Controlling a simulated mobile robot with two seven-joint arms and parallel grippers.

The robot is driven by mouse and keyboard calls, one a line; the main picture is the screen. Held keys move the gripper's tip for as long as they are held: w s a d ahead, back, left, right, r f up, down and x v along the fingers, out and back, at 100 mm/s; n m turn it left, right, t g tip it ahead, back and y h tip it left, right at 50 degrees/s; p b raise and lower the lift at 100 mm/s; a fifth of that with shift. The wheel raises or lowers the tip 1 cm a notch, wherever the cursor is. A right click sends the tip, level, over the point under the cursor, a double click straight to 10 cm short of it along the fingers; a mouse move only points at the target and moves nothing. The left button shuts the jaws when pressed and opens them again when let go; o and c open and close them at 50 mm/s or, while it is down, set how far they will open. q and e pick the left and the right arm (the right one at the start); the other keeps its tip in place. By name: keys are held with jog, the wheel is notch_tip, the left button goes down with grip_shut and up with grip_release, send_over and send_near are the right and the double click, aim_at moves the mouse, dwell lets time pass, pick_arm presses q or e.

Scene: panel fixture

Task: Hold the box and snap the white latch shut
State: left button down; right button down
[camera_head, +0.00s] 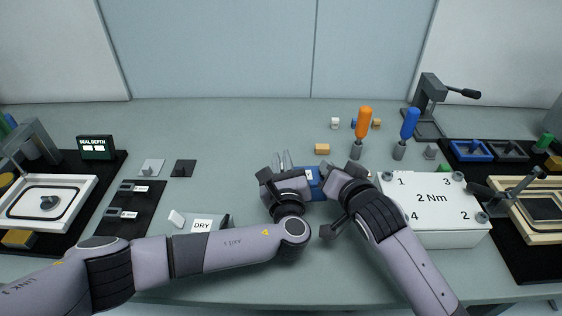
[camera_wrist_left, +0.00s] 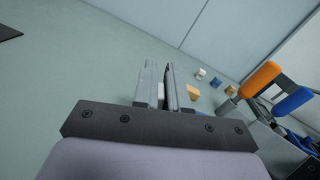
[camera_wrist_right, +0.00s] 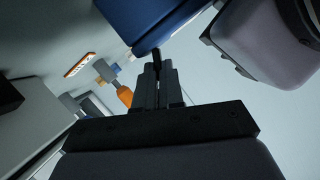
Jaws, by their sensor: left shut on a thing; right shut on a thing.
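The blue box (camera_head: 314,184) shows between my two grippers in the head view, with a small white label; the arms hide much of it. In the right wrist view its blue side (camera_wrist_right: 150,22) is just beyond my right gripper (camera_wrist_right: 158,68), which is shut on a dark part (camera_wrist_right: 156,56) at the box's edge. My left gripper (camera_head: 283,157) is left of the box, its fingers pointing away from me. In the left wrist view its fingers (camera_wrist_left: 167,72) are shut on a small white piece (camera_wrist_left: 161,91), mostly hidden; I cannot tell whether this is the latch.
A white block marked 2 Nm (camera_head: 433,212) stands close right of my right arm. Orange (camera_head: 364,122) and blue (camera_head: 409,124) screwdrivers stand behind it. A DRY-labelled holder (camera_head: 203,225) lies behind my left forearm. The table behind the grippers is mostly clear, with a small tan block (camera_head: 322,149).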

pick_arm(q)
jog(key=m, duration=0.2)
jog(key=d+m, duration=0.1)
jog(key=m, duration=0.2)
jog(key=shift+d, duration=0.1)
jog(key=shift+d+f+m, duration=0.1)
jog(key=shift+d+m, duration=0.05)
jog(key=shift+m, duration=0.75)
jog(key=shift+d+f+m, duration=0.1)
jog(key=shift+d+m, duration=0.05)
jog(key=shift+m, duration=0.75)
jog(key=c, duration=1.2)
grip_release()
jog(key=shift+c, duration=0.2)
